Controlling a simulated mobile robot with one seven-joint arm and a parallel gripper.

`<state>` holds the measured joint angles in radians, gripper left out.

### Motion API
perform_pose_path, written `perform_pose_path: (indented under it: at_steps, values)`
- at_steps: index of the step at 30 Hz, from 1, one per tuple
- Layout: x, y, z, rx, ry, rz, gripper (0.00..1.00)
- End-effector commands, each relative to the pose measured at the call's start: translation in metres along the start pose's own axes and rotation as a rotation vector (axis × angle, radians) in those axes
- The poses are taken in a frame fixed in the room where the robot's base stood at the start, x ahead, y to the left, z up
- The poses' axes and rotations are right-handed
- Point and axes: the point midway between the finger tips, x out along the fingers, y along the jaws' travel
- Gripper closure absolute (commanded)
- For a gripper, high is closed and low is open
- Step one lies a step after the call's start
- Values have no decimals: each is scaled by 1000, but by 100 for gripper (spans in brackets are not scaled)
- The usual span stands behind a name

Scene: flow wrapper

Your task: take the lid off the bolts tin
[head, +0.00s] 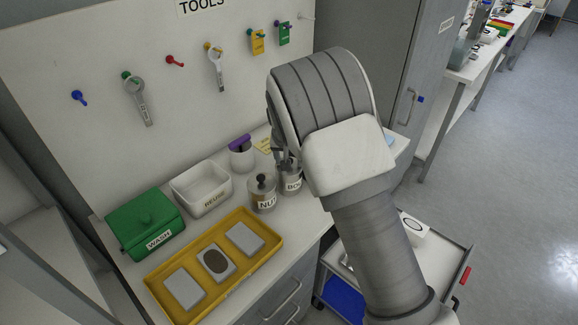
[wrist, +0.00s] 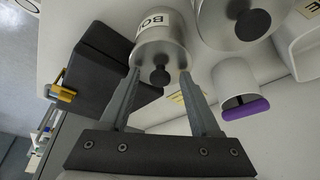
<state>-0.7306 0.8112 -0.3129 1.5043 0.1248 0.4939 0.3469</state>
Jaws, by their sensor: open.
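The bolts tin (head: 293,184) is a grey metal tin with a "BO…" label, partly hidden by my arm in the head view. It also shows in the wrist view (wrist: 160,38), its lid (wrist: 163,58) on, with a dark round knob (wrist: 160,77) in the middle. My gripper (wrist: 160,73) is open, its two fingers reaching along either side of the knob with gaps showing. Nothing is held. In the head view my gripper (head: 284,160) is above the tin and mostly hidden.
The nuts tin (head: 262,200), with a dark knob, stands close beside the bolts tin. A white container with a purple part (head: 240,152), a white "REUSE" bin (head: 202,206), a green "WASH" box (head: 130,240) and a yellow tray (head: 155,288) share the bench. Tools hang behind.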

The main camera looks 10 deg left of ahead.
Motion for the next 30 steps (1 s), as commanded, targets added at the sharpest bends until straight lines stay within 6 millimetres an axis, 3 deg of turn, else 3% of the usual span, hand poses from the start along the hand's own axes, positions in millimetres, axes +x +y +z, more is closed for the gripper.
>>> perform_pose_path:
  at_steps: [2, 12, 24, 30]
  values:
    - [0, 0, 0, 0, 0, 0, 40]
    - [0, 0, 0, 0, 0, 0, 100]
    - [-2, 0, -1, 0, 0, 0, 100]
    - [-16, 0, -7, 1, 2, -2, 100]
